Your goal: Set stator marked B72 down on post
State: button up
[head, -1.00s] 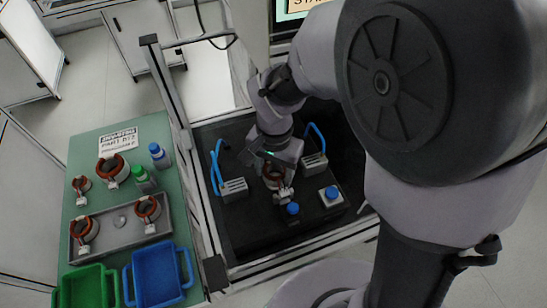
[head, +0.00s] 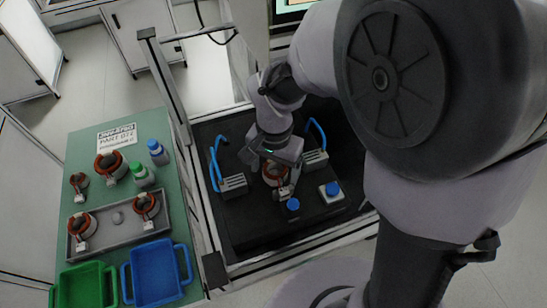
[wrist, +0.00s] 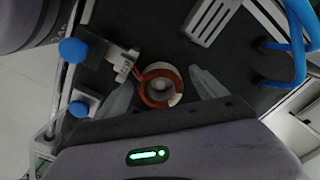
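A copper-wound ring stator (wrist: 152,97) stands on the dark work surface in the wrist view, with a pale round post top (wrist: 163,85) showing through its bore. Its lead runs to a white connector with a small tag (wrist: 122,68); the marking is too small to read surely. My gripper (wrist: 161,77) is open, one finger on each side of the stator, with dark gaps between fingers and ring. In the head view the stator (head: 272,180) is partly hidden under my gripper (head: 276,168). Whether the ring is fully seated cannot be told.
Blue-capped buttons (head: 332,189) (head: 293,204) and grey blocks with blue hoses (head: 233,184) stand close around the stator. On the green table (head: 95,160) are several other stators, a grey tray (head: 118,232), bottles, a green bin (head: 85,290) and a blue bin (head: 155,274).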

notch_tip(320, 180, up, 18)
jog(key=p, duration=0.7)
jog(key=shift+f, duration=0.25)
jog(key=s+d+r+n+t+y+b, duration=0.1)
jog(key=s+d+t+b, duration=0.3)
jog(key=s, duration=0.7)
jog(key=d+t+y, duration=0.1)
jog(key=d, duration=0.1)
jog(key=shift+s+d+r+t, duration=0.2)
jog(key=shift+d+r+t, duration=0.2)
dwell(0.6)
